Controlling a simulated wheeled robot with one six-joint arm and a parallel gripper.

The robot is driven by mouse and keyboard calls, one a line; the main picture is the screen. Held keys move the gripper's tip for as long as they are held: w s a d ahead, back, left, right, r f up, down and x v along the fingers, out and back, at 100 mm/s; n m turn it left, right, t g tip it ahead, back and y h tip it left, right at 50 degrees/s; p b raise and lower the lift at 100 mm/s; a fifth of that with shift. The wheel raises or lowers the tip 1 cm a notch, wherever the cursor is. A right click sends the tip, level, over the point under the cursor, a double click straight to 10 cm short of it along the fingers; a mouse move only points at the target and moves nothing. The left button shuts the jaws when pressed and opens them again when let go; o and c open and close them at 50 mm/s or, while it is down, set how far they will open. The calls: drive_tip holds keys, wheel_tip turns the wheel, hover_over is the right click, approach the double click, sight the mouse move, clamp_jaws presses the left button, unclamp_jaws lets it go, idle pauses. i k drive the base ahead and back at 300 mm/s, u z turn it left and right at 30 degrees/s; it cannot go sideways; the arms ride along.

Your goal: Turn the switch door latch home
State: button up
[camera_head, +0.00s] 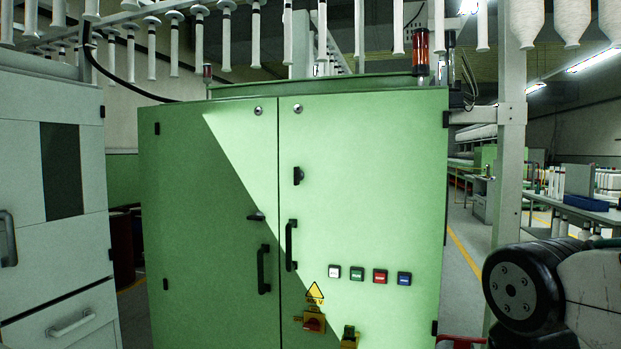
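A green two-door switch cabinet (370,130) stands in front of me, with both doors looking closed. A small black latch (298,176) sits on the right door near the seam, above that door's handle, and looks upright. Another small black latch (256,217) sits on the left door near the seam and points sideways. I cannot tell which of the two is the switch door latch. Part of my arm (520,290) shows at the lower right, apart from the latches in the picture. My gripper is not in view.
Black handles (264,269) (291,245) flank the seam. Push buttons (357,273), a yellow warning sign (314,292) and a red-and-yellow rotary switch (313,322) are lower down. A pale cabinet (55,200) stands left. A grey post (509,150) rises right, before an open aisle.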

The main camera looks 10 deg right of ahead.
sight(298, 176)
drive_tip(key=z, duration=0.15)
drive_tip(key=i, duration=1.1)
drive_tip(key=u, duration=0.4)
